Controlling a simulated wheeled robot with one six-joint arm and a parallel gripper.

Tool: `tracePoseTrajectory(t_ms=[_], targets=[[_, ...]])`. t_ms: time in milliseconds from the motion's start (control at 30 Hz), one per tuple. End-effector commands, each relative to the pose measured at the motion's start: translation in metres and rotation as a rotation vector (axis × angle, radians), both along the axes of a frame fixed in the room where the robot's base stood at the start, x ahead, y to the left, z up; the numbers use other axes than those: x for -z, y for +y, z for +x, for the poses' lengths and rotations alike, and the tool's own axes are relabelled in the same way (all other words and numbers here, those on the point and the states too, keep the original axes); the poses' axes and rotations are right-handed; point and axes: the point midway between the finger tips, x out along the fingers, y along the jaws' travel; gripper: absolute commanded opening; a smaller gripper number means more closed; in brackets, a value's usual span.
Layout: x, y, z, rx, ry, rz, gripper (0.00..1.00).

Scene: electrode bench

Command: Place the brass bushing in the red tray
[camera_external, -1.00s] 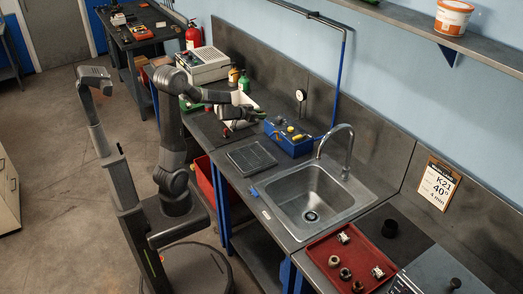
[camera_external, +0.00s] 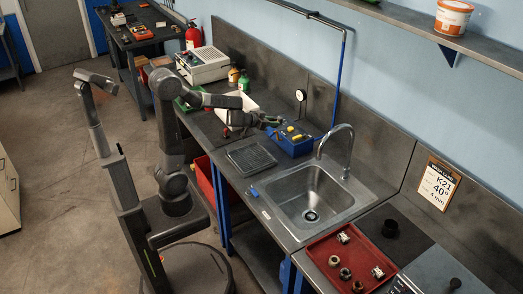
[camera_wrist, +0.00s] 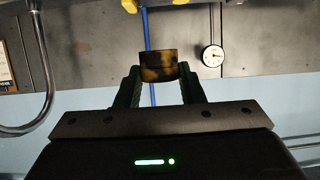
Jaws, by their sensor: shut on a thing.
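The brass bushing (camera_wrist: 157,66) is a short, dark-stained brass ring. In the wrist view it sits between the two green fingers of my gripper (camera_wrist: 158,76), which is shut on it. In the external view my gripper (camera_external: 272,121) is in the air just left of the blue box, and the bushing is too small to make out there. The red tray (camera_external: 321,249) lies on the bench at the lower right, beyond the sink from my gripper. It holds several metal fittings, with bare room between them.
The blue box (camera_external: 291,146) with yellow parts on top stands close to my gripper. The sink (camera_external: 312,195) and its tall curved faucet (camera_external: 350,150) lie between my gripper and the red tray.

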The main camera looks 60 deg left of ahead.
Motion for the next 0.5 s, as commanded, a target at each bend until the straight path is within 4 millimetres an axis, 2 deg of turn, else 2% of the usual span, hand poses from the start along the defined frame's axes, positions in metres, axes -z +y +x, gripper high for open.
tracePoseTrajectory(t_ms=[167,300,500], targets=[[0.006,0.038,0.005,-0.028,-0.001,0.002,0.03],[0.014,0.093,0.004,-0.066,0.000,0.002,0.03],[0.027,0.163,-0.007,-0.106,0.001,0.000,0.03]])
